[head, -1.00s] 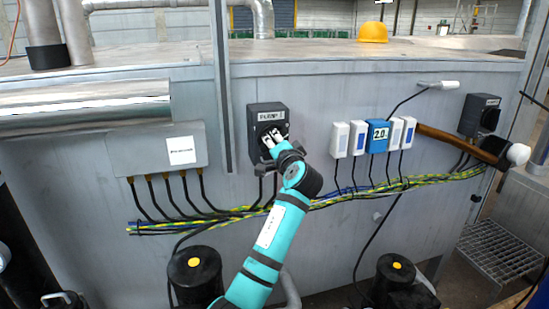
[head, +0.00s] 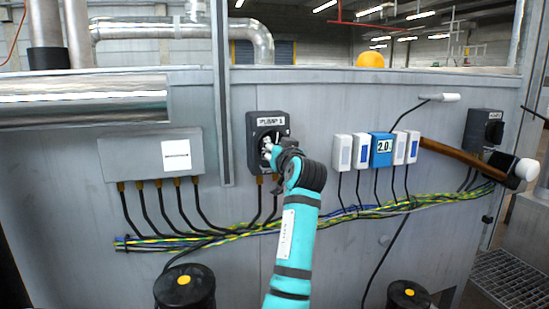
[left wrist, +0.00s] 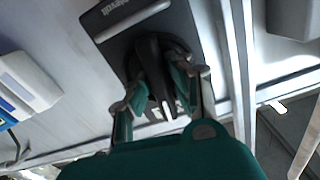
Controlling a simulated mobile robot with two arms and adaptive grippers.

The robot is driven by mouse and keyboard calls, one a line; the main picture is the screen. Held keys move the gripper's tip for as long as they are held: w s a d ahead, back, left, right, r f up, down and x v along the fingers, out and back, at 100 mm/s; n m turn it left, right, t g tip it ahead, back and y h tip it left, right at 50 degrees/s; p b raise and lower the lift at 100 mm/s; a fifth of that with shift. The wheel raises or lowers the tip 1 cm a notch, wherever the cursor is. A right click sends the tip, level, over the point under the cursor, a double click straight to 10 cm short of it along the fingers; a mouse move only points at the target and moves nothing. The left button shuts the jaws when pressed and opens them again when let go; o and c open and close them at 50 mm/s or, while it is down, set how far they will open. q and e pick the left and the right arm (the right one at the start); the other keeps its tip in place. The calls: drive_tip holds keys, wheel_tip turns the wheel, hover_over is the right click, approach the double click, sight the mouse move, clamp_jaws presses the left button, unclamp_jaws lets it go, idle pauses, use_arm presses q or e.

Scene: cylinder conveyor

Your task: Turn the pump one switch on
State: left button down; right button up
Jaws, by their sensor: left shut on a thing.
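The switch box labelled PUMP 1 (head: 257,133) is dark grey and mounted on the grey cabinet wall, left of centre in the head view. My left gripper (head: 268,150) is at its rotary knob. In the left wrist view, the dark knob (left wrist: 152,72) stands between the two fingers, and the gripper is shut on it. The gripper partly hides the knob in the head view, so its exact setting cannot be read. A second dark switch box (head: 481,128) is at the far right; its label is too small to read. My right gripper is not in view.
A grey junction box (head: 150,160) is on the left. White boxes and a blue 2.0 box (head: 381,149) are on the right, beside a wooden-handled hammer (head: 455,152). Cables (head: 350,213) run below. A yellow helmet (head: 370,60) is on top.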

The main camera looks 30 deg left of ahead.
use_arm(q)
drive_tip(key=shift+f+n+b, duration=0.15)
drive_tip(key=shift+n+b, duration=0.3)
drive_tip(key=shift+n, duration=0.25)
drive_tip(key=c, duration=1.3)
unclamp_jaws()
drive_tip(key=shift+o, duration=0.2)
drive_tip(key=shift+d, duration=0.1)
drive_tip(key=v, duration=1.2)
